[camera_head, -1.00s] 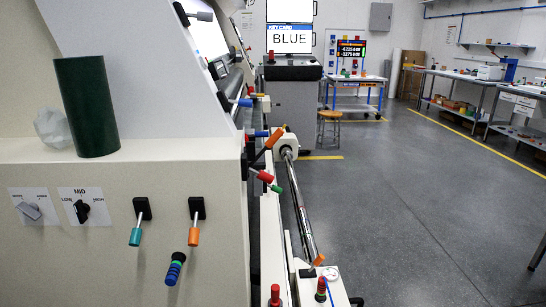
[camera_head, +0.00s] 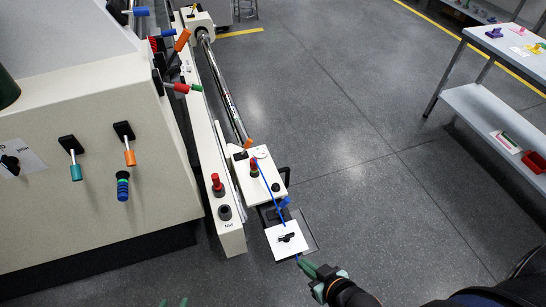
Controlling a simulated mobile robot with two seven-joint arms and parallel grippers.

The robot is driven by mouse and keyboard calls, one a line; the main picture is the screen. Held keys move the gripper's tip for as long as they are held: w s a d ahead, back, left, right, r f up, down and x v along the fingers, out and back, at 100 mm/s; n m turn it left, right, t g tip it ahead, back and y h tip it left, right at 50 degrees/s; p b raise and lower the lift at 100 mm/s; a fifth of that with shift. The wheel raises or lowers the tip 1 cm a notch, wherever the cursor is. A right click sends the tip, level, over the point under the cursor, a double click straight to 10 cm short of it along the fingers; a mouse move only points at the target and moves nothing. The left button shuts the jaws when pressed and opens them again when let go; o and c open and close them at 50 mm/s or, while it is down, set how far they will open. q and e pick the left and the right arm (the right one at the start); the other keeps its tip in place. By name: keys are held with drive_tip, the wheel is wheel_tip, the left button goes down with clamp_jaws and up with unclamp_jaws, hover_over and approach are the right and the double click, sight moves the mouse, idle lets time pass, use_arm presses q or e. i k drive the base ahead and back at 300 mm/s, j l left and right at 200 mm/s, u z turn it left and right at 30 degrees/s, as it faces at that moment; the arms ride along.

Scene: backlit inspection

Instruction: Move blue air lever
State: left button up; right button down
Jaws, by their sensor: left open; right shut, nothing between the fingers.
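A small blue lever-like piece (camera_head: 284,203) shows beside the white end block of the long roller rail, just above a white plate with a black knob (camera_head: 287,238). A thin blue line runs down to it from the top of the block. My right gripper (camera_head: 305,265) has green fingers and is shut and empty, just below the white plate, apart from the blue piece. Another blue-handled lever (camera_head: 140,11) is on the machine at the top left.
A red button (camera_head: 216,183) stands on the rail. Grey floor (camera_head: 390,200) is open to the right, before a workbench (camera_head: 500,95).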

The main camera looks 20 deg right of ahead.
sight(283, 204)
drive_tip(key=l+u, duration=0.1)
drive_tip(key=l, duration=0.4)
drive_tip(key=k+l+u, duration=0.15)
drive_tip(key=l, duration=0.35)
drive_tip(key=l+u, duration=0.1)
drive_tip(key=l, duration=0.35)
drive_tip(key=k+l+u, duration=0.1)
drive_tip(key=l, duration=0.4)
drive_tip(key=k+l+u, duration=0.1)
drive_tip(key=l, duration=0.35)
drive_tip(key=k, duration=0.5)
